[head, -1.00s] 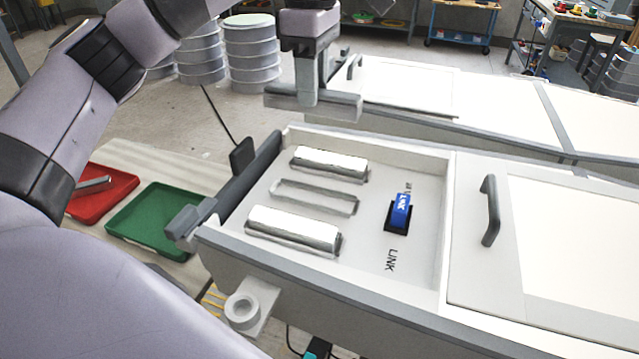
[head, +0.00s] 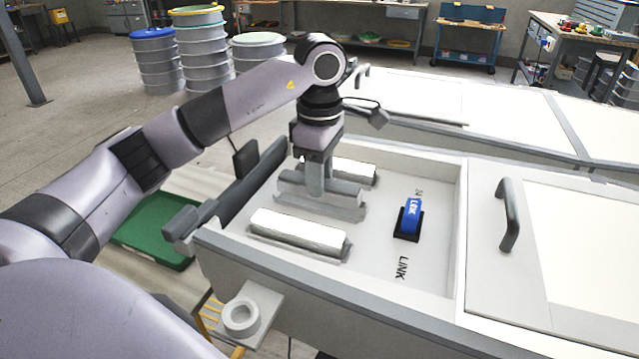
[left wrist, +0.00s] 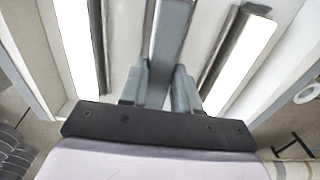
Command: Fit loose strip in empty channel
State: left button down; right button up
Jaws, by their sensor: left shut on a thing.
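My left gripper (head: 317,185) is shut on a grey strip (head: 345,191) and reaches down into the open white tray. The strip lies lengthwise over the middle channel (head: 330,209), between two white-topped strips, the near one (head: 300,232) and the far one (head: 355,171). The strip and fingers hide most of the channel. I cannot tell whether the strip sits in it or just above. In the left wrist view the strip (left wrist: 172,35) runs between the fingers, roughly parallel to the white strips (left wrist: 75,40) on both sides.
A blue switch (head: 412,215) stands on the tray floor, right of the strips, near the word LINK. The tray's walls (head: 452,225) surround the work. A dark handle (head: 508,215) rises on the right panel. A green tray (head: 150,240) lies at the left.

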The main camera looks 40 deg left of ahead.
pick_arm(q)
jog(key=shift+f, duration=0.85)
jog(key=c, duration=0.8)
grip_release()
jog(key=shift+f, duration=0.1)
jog(key=shift+r, duration=0.2)
notch_tip(320, 180, up, 12)
jog(key=p, duration=0.2)
